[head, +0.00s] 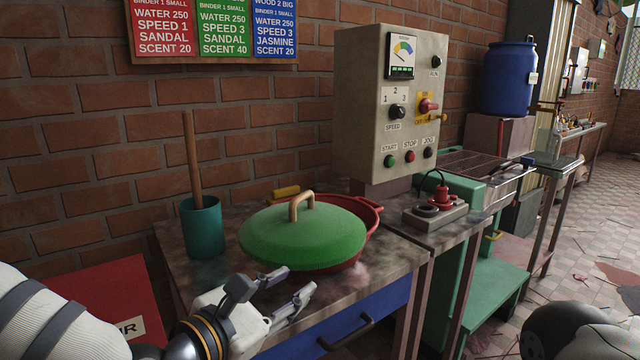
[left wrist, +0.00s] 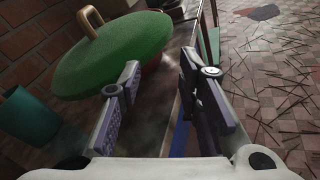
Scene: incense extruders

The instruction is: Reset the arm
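My right gripper is not visible; a dark rounded part at the lower right of the head view looks like part of my right arm.
A green lid (head: 305,236) with a wooden handle lies tilted on a red pan (head: 371,212). A teal cup (head: 203,228) holding a wooden stick stands left. A control panel (head: 385,100) stands behind. The table's blue drawer (head: 350,325) is below.

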